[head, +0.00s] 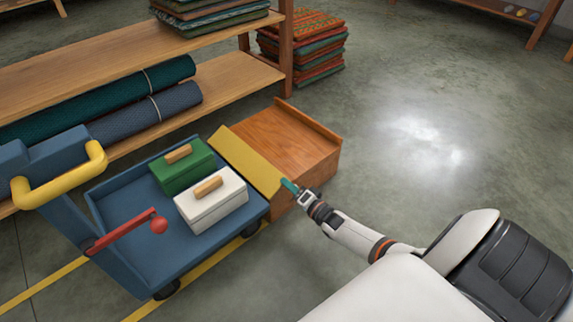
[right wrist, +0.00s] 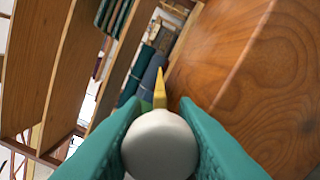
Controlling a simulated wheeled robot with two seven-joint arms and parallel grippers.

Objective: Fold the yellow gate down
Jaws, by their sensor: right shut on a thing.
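The yellow gate (head: 246,160) is a long flat panel between the blue cart (head: 112,252) and the wooden platform (head: 285,137). It looks tilted, but its exact angle is hard to tell. My right gripper (head: 291,186) is at the gate's near end. In the right wrist view its teal fingers are shut on a pale round knob (right wrist: 158,148). The gate's yellow edge (right wrist: 160,90) shows just beyond the knob. In the head view the knob is hidden by the fingers. My left gripper is out of view.
A green box (head: 184,172) and a white box (head: 212,205) stand in the cart. A red lever (head: 124,232) and a yellow handle (head: 62,182) are on the cart's left. Shelves with rolled cloth (head: 150,112) stand behind. The floor at right is clear.

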